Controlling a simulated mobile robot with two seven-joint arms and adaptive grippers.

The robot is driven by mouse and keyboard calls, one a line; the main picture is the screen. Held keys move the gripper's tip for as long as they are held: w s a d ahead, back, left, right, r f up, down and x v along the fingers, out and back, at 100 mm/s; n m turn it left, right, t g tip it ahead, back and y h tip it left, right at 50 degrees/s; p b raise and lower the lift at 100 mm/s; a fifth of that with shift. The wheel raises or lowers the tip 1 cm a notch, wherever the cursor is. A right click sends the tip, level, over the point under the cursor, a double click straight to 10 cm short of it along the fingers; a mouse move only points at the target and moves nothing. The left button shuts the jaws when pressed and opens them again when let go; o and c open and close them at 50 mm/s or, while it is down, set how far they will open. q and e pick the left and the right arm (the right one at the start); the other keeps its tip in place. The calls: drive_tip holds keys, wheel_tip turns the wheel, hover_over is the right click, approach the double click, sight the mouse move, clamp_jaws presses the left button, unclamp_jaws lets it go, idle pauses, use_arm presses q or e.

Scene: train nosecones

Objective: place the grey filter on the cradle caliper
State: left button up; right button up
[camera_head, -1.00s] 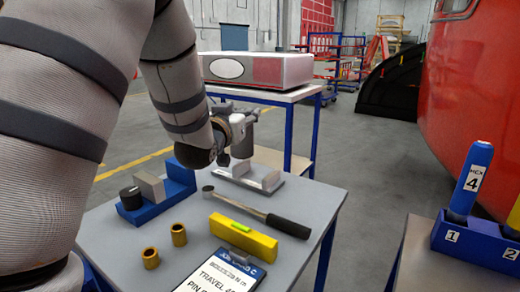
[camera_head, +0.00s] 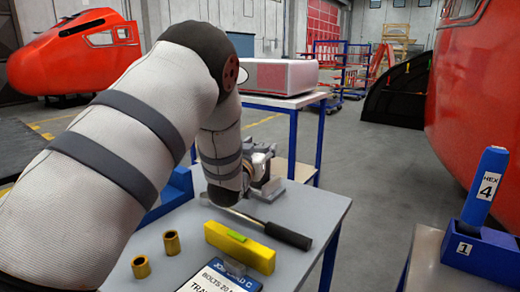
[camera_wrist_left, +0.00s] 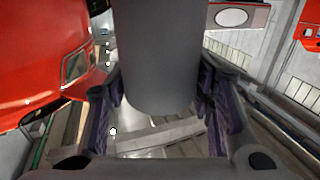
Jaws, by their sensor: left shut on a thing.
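The grey filter (camera_wrist_left: 158,60) is a smooth grey cylinder between the two dark fingers of my left gripper (camera_wrist_left: 160,112) in the left wrist view. The gripper is shut on it. In the head view my left gripper (camera_head: 257,163) is low over the far part of the near table, partly hidden by my arm. The cradle caliper (camera_head: 272,189) is a light grey piece on the table just below the gripper, partly covered. I cannot tell whether the filter touches it. My right gripper is not in view.
A hammer-like tool (camera_head: 288,235), a yellow level (camera_head: 240,246), two brass sleeves (camera_head: 171,243) and a blue-topped card (camera_head: 225,275) lie on the near table (camera_head: 318,207). A blue holder (camera_head: 482,250) stands at right. A grey-red box (camera_head: 285,76) is behind.

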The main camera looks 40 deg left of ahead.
use_arm(q)
drive_tip(key=o, duration=1.3)
drive_tip(key=shift+f, duration=0.1)
drive_tip(key=shift+s+r, duration=0.2)
drive_tip(key=shift+r, duration=0.05)
drive_tip(key=p+v, duration=0.1)
drive_tip(key=v, duration=0.6)
drive_tip(key=shift+d+f, duration=0.1)
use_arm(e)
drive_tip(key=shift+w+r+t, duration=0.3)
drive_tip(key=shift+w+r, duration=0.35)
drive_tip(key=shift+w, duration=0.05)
